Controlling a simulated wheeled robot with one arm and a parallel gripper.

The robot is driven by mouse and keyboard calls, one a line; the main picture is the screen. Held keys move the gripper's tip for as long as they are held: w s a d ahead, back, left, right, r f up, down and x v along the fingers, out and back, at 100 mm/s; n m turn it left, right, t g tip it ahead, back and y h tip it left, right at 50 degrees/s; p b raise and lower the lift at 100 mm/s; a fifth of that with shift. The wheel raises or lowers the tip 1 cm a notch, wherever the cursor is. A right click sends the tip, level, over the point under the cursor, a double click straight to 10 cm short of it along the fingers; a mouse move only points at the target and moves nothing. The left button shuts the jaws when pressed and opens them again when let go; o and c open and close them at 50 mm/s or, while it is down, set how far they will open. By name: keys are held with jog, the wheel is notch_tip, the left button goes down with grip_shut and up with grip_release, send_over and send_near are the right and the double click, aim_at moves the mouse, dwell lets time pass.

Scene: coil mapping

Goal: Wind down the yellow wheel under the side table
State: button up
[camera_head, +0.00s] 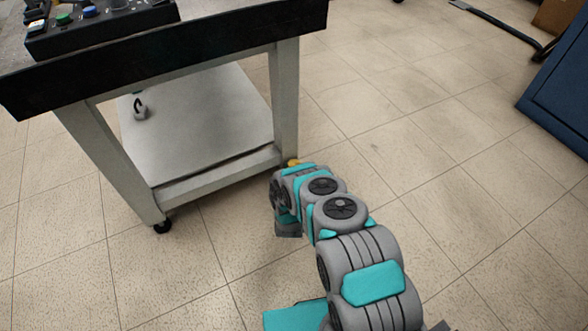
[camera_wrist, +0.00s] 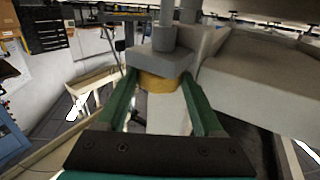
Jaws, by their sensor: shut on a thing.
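The side table (camera_head: 180,53) has a black-edged top, pale legs and a low shelf. The yellow wheel (camera_wrist: 160,83) sits under a grey block in the wrist view, between the two green fingers of my gripper (camera_wrist: 159,78). My gripper is shut on the wheel, one finger on each side. In the head view only a small bit of the yellow wheel (camera_head: 294,162) shows at the foot of the right table leg. My arm hides the rest of it and my fingers there.
A black caster (camera_head: 162,227) stands under the front-left leg. A grey weight-like object with a hook (camera_head: 140,108) sits on the low shelf (camera_head: 215,115). A control box (camera_head: 100,25) is on the table top. A blue cabinet (camera_head: 560,95) is at the right. The tiled floor between is clear.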

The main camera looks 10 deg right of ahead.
jog(key=shift+w+a+r+h, duration=0.1)
jog(key=shift+r+h, duration=0.05)
jog(key=shift+h, duration=0.15)
dwell(0.4)
jog(key=o, duration=1.4)
jog(key=shift+c, duration=0.2)
jog(key=shift+d+n+y+b, duration=0.15)
jog(key=shift+n+y+b, duration=0.15)
jog(key=shift+y, duration=0.4)
jog(key=shift+d+n+y+b, duration=0.15)
jog(key=shift+n+y, duration=0.25)
jog(key=shift+y, duration=0.3)
jog(key=shift+d+f+n+y+b, duration=0.15)
jog(key=shift+n+y+b, duration=0.3)
jog(key=shift+y+b, duration=0.25)
jog(key=shift+d+f+n+y+b, duration=0.1)
jog(key=shift+f+n+y+b, duration=0.05)
jog(key=shift+n+y+b, duration=0.45)
jog(key=shift+y, duration=0.3)
